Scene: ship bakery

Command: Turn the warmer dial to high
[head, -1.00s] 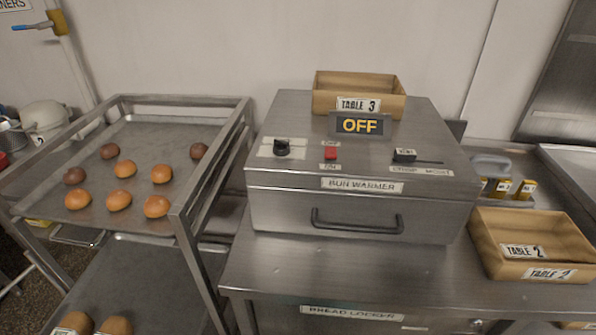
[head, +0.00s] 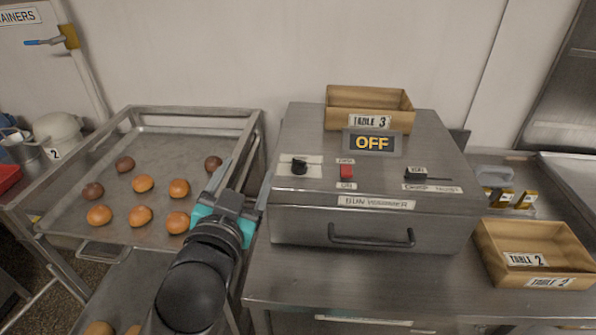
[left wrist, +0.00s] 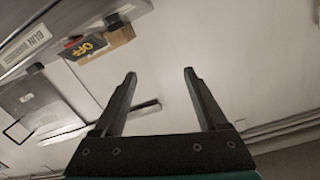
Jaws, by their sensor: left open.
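The bun warmer (head: 372,222) is a grey steel box with its lid shut. Its black dial (head: 299,166) sits on a pale plate at the top left of the panel; its exact setting is too small to read. A red switch (head: 346,171) and a black slider (head: 416,174) are to its right. The display (head: 372,143) reads OFF; it also shows in the left wrist view (left wrist: 85,46). My left gripper (head: 240,172) is left of the warmer and the dial, apart from both. In the left wrist view its fingers (left wrist: 160,78) are open and empty. My right gripper is not in view.
A tray rack (head: 75,208) with several buns stands left, close to my left arm. A TABLE 3 box (head: 345,98) sits on the warmer's back. A TABLE 2 box (head: 490,245) stands on the counter at right. Bare counter (head: 300,284) lies before the warmer.

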